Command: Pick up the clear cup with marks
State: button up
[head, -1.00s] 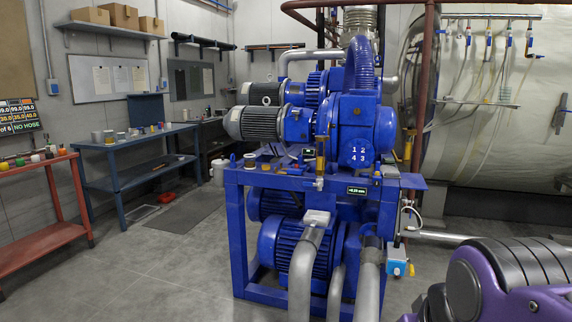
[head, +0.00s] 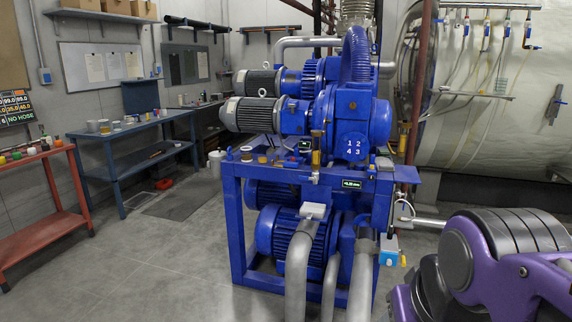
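I cannot pick out a clear cup with marks for certain. Several small containers (head: 104,126) stand on the blue workbench (head: 140,155) at the left, too small to tell whether one is clear or marked. Small items (head: 247,154) also lie on the top of the blue pump frame (head: 345,180), and small coloured jars (head: 31,150) stand on the red bench (head: 22,170). My purple and grey arm shows at the lower right. My gripper is out of view.
The big blue pump (head: 345,115) on its frame stands in the middle, with grey pipes (head: 298,265) running towards me. A dark mat (head: 180,203) lies by the workbench. The grey floor (head: 150,265) at the lower left is clear. A large silver tank (head: 480,150) fills the right.

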aim_at(245, 151)
jog(key=i+j+u, duration=0.35)
jog(key=i, duration=0.15)
jog(key=i+j+u, duration=0.3)
jog(key=i, duration=0.25)
jog(key=i+u, duration=0.35)
jog(key=i, duration=0.2)
jog(key=i+j, duration=0.15)
jog(key=i, duration=1.05)
jog(key=i+j+z, duration=0.1)
jog(key=i+z, duration=0.25)
jog(key=i+j+z, duration=0.35)
jog(key=i, duration=0.25)
jog(key=l, duration=0.1)
